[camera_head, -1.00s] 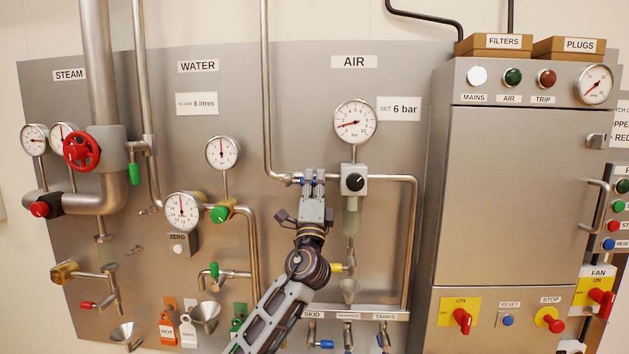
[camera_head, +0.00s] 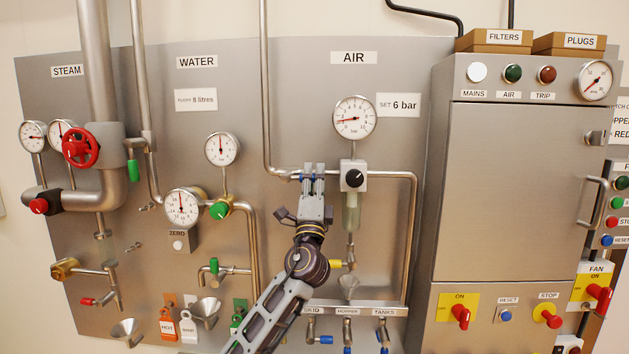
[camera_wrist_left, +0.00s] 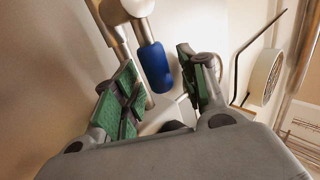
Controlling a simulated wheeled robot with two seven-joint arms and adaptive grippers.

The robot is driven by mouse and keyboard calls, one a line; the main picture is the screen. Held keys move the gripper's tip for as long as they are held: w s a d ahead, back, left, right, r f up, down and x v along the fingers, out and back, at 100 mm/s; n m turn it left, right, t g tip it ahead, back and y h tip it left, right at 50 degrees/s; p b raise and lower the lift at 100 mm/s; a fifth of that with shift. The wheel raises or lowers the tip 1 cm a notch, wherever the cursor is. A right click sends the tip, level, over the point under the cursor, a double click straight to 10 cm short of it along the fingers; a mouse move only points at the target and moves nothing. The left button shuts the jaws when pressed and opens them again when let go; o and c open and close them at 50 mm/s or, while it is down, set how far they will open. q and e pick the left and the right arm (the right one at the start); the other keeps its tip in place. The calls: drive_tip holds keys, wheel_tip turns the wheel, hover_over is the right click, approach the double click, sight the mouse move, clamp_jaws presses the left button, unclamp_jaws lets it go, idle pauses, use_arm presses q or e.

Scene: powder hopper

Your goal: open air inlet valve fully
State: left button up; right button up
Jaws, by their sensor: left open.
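The air inlet valve is on the horizontal air pipe (camera_head: 390,176) below the AIR label (camera_head: 353,57), largely hidden by my left gripper in the head view. Its blue lever handle (camera_wrist_left: 155,67) shows in the left wrist view, attached to a metal stem by the pipe. My left gripper (camera_head: 314,168) is in front of this pipe, left of the regulator with the black knob (camera_head: 353,178). In the left wrist view the gripper (camera_wrist_left: 160,85) is open, with its green-padded fingers apart on either side of the blue handle. I cannot tell whether either pad touches it. My right gripper is out of view.
The air pressure gauge (camera_head: 355,117) is above the regulator. A glass bowl (camera_head: 351,212) and a yellow-handled drain (camera_head: 337,264) are below it. The water gauge (camera_head: 183,204) is to the left. The steel cabinet (camera_head: 520,190) stands to the right.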

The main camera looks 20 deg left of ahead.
use_arm(q)
drive_tip(key=v, duration=1.2)
idle(0.5)
idle(0.5)
